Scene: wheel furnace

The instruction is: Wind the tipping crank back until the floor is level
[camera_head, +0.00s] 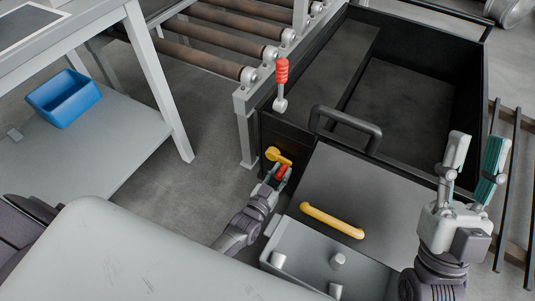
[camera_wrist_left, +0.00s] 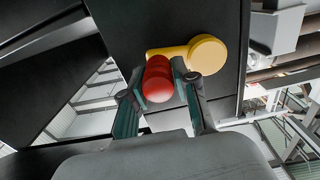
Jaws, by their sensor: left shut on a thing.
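The tipping crank has a yellow arm and hub (camera_head: 273,154) on the side of a black open-topped box, with a red knob (camera_head: 283,171). In the left wrist view the yellow hub (camera_wrist_left: 207,54) lies to the right of the red knob (camera_wrist_left: 157,82). My left gripper (camera_head: 281,174) is shut on the red knob, one finger on each side. The box's floor (camera_head: 405,105) shows inside its black walls; I cannot tell for sure whether it is level. My right gripper (camera_head: 475,162) is open and empty, raised at the right in front of the box.
A lever with a red grip (camera_head: 281,71) stands upright at the box's left corner. A black loop handle (camera_head: 345,128) and a grey panel with a yellow handle (camera_head: 332,221) are close to my left gripper. A roller conveyor (camera_head: 205,57) runs behind. A blue bin (camera_head: 63,97) sits on a shelf at left.

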